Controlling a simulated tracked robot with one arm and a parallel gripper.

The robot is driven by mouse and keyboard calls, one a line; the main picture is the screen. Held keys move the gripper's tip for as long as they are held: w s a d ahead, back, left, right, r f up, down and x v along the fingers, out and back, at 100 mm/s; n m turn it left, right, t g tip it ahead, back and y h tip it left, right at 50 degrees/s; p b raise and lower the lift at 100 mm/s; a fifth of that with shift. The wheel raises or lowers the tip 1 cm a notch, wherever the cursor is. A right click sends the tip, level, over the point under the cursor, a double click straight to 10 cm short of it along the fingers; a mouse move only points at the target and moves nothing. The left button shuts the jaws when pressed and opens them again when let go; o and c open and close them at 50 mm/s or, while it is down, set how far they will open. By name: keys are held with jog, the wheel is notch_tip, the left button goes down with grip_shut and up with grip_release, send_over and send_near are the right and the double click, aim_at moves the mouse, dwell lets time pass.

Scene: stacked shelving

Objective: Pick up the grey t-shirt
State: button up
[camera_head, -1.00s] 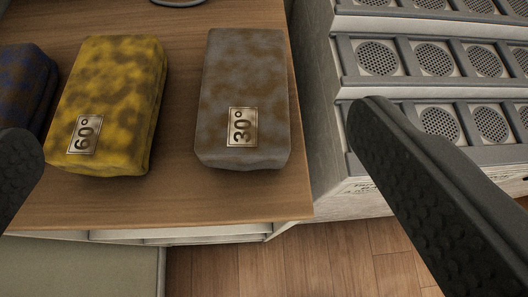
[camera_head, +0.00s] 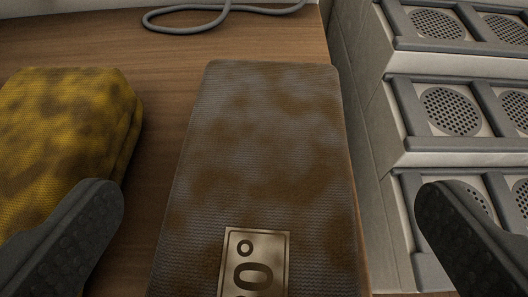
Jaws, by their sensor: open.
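The grey t-shirt (camera_head: 265,140) is a folded grey block with brown stains. It lies on the wooden top in the middle of the view, and its near end is cut off by the bottom edge. A metal label (camera_head: 254,262) on it is partly cut off. My gripper (camera_head: 268,205) is open, with one dark finger to the left of the grey t-shirt and one to the right. Neither finger visibly touches it. The left finger overlaps the yellow folded cloth in the picture; I cannot tell whether they touch.
The yellow stained folded cloth (camera_head: 65,135) lies to the left, with a strip of bare wood (camera_head: 165,120) between it and the grey one. A grey cable (camera_head: 190,30) lies at the back. Stacked pale units with round perforated grilles (camera_head: 450,110) stand close on the right.

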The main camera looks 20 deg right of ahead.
aim_at(264, 177)
jog(key=shift+x, duration=2.6)
jog(key=shift+a+f, duration=0.1)
jog(key=c, duration=1.1)
